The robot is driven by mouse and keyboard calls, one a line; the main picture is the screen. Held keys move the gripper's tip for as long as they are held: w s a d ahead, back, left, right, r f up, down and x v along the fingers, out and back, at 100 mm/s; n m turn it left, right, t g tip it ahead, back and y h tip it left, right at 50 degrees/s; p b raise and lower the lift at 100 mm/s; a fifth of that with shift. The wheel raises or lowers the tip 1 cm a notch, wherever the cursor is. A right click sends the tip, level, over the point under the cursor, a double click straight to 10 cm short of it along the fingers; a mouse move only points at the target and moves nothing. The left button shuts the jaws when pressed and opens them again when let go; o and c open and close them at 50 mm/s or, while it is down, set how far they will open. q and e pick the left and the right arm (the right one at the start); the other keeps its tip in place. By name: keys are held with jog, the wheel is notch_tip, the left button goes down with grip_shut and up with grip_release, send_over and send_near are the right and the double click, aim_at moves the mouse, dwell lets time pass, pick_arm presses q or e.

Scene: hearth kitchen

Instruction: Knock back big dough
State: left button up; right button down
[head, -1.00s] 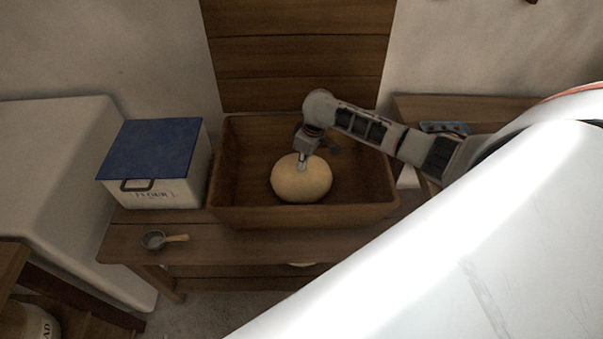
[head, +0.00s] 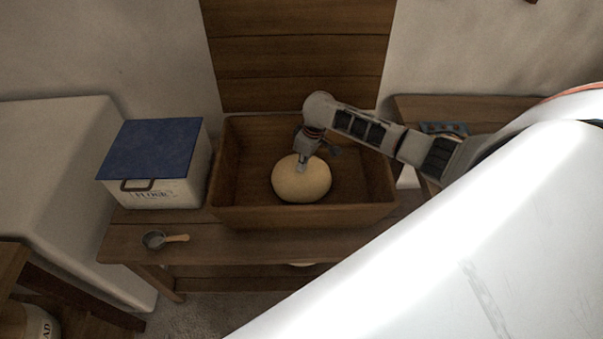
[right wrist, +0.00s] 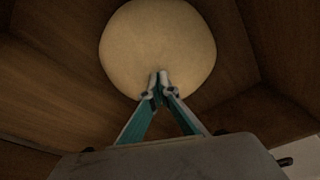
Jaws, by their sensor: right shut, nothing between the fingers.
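The big dough (head: 303,182) is a pale, smooth, rounded lump on the floor of a wooden trough (head: 300,217). My left gripper is not in view.
A flour box (head: 168,190) with a blue lid stands left of the trough. A small scoop (head: 155,240) with a wooden handle lies on the bench (head: 225,245) in front. The trough's raised wooden lid (head: 300,60) stands behind. A blue object (head: 444,128) lies at right.

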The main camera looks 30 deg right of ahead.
jog(key=shift+f, duration=0.5)
dwell(1.2)
dwell(0.4)
jog(key=shift+r, duration=2.9)
notch_tip(320, 180, up, 8)
